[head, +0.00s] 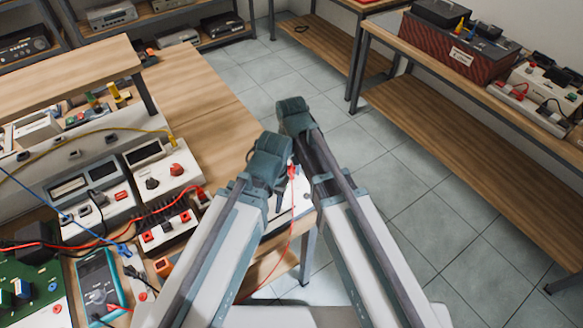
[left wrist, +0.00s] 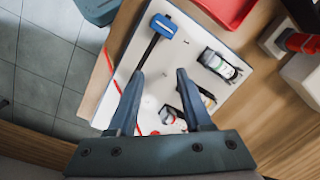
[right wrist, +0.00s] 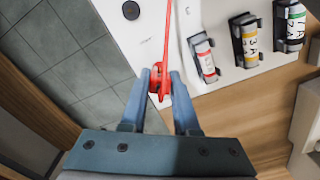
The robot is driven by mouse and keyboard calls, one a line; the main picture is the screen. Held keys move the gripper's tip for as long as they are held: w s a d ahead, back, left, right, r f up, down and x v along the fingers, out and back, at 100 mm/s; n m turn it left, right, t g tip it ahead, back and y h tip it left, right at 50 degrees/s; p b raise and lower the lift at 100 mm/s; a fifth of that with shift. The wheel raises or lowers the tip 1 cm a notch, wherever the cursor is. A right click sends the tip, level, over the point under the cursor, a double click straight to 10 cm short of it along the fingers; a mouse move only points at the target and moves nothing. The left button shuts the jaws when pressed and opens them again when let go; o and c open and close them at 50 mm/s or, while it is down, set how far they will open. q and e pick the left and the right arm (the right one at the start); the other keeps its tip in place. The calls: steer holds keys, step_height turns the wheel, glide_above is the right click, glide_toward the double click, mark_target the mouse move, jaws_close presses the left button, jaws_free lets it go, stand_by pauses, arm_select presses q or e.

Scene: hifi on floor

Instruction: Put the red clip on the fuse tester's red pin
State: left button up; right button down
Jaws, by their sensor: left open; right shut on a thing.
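The red clip (right wrist: 158,82) is held between the fingertips of my right gripper (right wrist: 160,76), with its red lead running up past the tester panel. The clip also shows as a small red spot in the head view (head: 291,171). The fuse tester (head: 285,212) is a white panel at the bench corner, partly hidden by my arms; it also fills much of the left wrist view (left wrist: 245,88). My left gripper (left wrist: 161,73) is open and empty above the panel. I cannot make out the red pin.
Fuses in black holders (right wrist: 244,40) line the panel. A black bar with a blue end (left wrist: 164,28) is on it. A red tray (left wrist: 230,10) lies close by. Instruments, leads and a meter (head: 100,284) crowd the bench's left side. Tiled floor is clear to the right.

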arm_select(q)
steer(key=shift+f+b, duration=0.4)
steer(key=shift+f, duration=0.05)
arm_select(e)
steer(key=shift+f, duration=0.4)
steer(key=c, duration=0.6)
jaws_free()
arm_select(q)
steer(key=shift+r, duration=0.2)
arm_select(e)
steer(key=shift+r, duration=0.15)
arm_select(q)
step_height(320, 180, up, 14)
steer(key=p, duration=1.4)
steer(key=shift+f, duration=0.2)
arm_select(e)
step_height(320, 180, up, 14)
steer(key=shift+f, duration=0.15)
steer(key=shift+f, duration=0.1)
